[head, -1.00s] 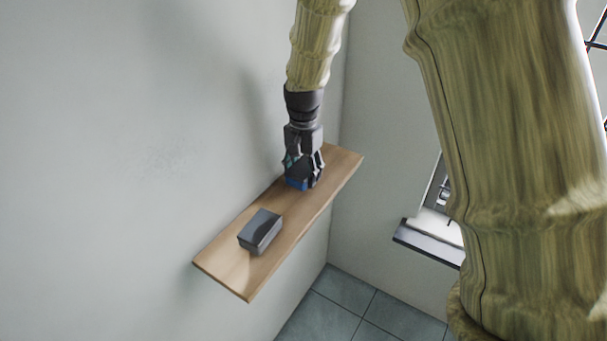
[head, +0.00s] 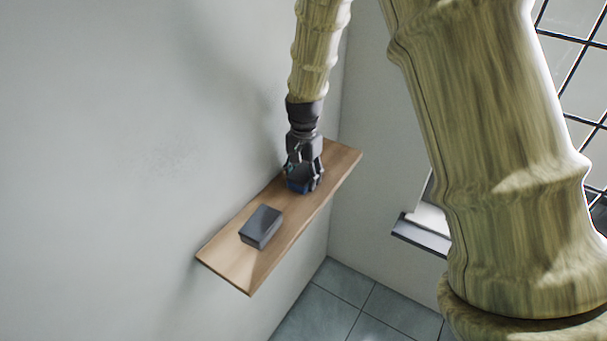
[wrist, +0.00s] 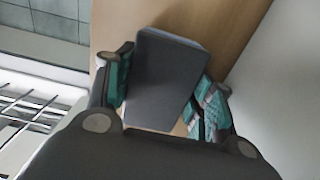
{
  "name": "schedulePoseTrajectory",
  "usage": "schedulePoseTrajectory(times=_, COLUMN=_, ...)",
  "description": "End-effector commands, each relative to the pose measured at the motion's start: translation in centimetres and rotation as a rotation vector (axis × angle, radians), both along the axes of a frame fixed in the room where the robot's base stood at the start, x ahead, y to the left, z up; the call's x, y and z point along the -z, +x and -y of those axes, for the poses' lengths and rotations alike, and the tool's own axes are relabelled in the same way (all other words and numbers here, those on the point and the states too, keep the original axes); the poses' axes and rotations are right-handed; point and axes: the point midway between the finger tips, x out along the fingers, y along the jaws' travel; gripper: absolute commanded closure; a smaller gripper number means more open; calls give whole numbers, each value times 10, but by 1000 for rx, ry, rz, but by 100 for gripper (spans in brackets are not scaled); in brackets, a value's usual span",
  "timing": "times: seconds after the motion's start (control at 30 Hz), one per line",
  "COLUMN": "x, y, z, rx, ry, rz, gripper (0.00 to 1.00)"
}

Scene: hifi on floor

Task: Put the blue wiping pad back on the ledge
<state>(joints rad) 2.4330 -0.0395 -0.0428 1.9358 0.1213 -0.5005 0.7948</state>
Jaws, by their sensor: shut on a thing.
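The blue wiping pad (head: 297,187) shows low between the fingers of my gripper (head: 304,181), over the far half of the wooden ledge (head: 228,262). My gripper points down and is shut on the pad. In the wrist view the pad (wrist: 163,82) lies between the two teal-lined fingers, and its near face looks dark grey. The ledge (wrist: 233,22) is behind it. The fingers hide part of the pad in the head view. I cannot tell whether its underside touches the ledge or is just above it.
A dark grey block (head: 261,226) sits on the near half of the ledge, apart from the pad. The wall (head: 120,150) runs along the ledge's left side. A window sill (head: 421,236) is to the right. Bare wood is free at both ends of the ledge.

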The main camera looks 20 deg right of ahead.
Motion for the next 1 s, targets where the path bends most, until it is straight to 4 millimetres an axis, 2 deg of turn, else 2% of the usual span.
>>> schedulePoseTrajectory(times=0.03, x=2, y=0, z=0, rx=0, ry=0, rz=0, gripper=66)
schedulePoseTrajectory(times=0.07, x=1, y=0, z=0, rx=0, ry=0, rz=0, gripper=43)
schedulePoseTrajectory(times=0.17, x=1, y=0, z=0, rx=0, ry=0, rz=0, gripper=25)
schedulePoseTrajectory(times=0.63, x=-5, y=0, z=0, rx=0, ry=-1, rz=1, gripper=25)
schedulePoseTrajectory(times=0.77, x=-17, y=1, z=0, rx=0, ry=0, rz=3, gripper=25)
schedulePoseTrajectory(times=1.0, x=-51, y=0, z=0, rx=0, ry=0, rz=3, gripper=25)
